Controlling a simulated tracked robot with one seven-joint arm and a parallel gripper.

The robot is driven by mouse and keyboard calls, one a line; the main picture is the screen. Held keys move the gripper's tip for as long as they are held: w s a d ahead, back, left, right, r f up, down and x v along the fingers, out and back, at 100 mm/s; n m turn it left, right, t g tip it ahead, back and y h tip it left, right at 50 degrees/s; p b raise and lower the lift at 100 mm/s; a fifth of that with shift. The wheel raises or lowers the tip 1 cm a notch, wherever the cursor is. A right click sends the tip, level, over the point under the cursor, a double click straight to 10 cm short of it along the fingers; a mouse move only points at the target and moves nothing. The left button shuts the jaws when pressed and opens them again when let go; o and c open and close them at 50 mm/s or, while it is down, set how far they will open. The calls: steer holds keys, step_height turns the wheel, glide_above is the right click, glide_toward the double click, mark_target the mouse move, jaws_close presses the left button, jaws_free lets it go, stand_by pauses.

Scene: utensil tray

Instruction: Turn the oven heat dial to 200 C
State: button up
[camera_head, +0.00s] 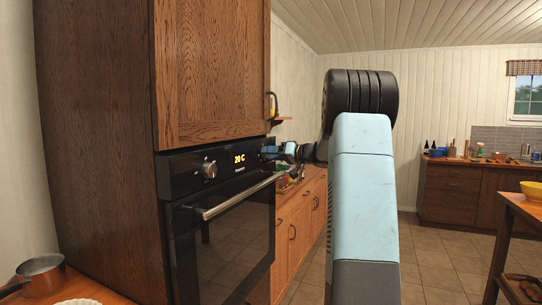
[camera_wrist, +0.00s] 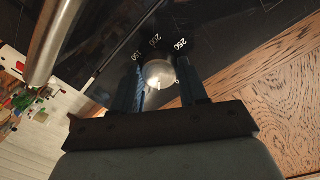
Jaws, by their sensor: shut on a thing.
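The black oven (camera_head: 225,225) is built into the wooden cabinet, and its display (camera_head: 240,158) reads about 20 C. In the wrist view, the round silver heat dial (camera_wrist: 159,74) sits between the two blue fingers of my gripper (camera_wrist: 160,80), which is shut on it. The marks 150, 200 and 250 show on the panel (camera_wrist: 110,45) beyond the dial. I cannot make out the dial's pointer. In the head view my gripper (camera_head: 272,152) is at the right end of the oven panel and hides this dial. A second silver knob (camera_head: 209,170) is at the panel's left.
The oven door handle (camera_head: 240,195) runs just below the panel and also shows in the wrist view (camera_wrist: 52,38). A counter with drawers (camera_head: 300,215) stands beyond the oven. A copper pan (camera_head: 42,265) is at lower left. The floor (camera_head: 430,250) at right is clear.

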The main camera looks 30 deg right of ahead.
steer(key=m, duration=0.4)
steer(key=shift+d+r, duration=0.1)
steer(key=shift+d, duration=0.1)
steer(key=m, duration=0.8)
steer(key=shift+d+g+y, duration=0.1)
steer(key=shift+g+y, duration=0.3)
steer(key=m, duration=0.3)
steer(key=shift+m, duration=0.3)
steer(key=m, duration=0.4)
steer(key=shift+w+f+y, duration=0.1)
steer(key=shift+f+y, duration=0.15)
steer(key=shift+y, duration=0.15)
steer(key=m, duration=0.3)
steer(key=shift+m, duration=0.4)
steer(key=shift+f+m, duration=0.1)
steer(key=shift+m, duration=4)
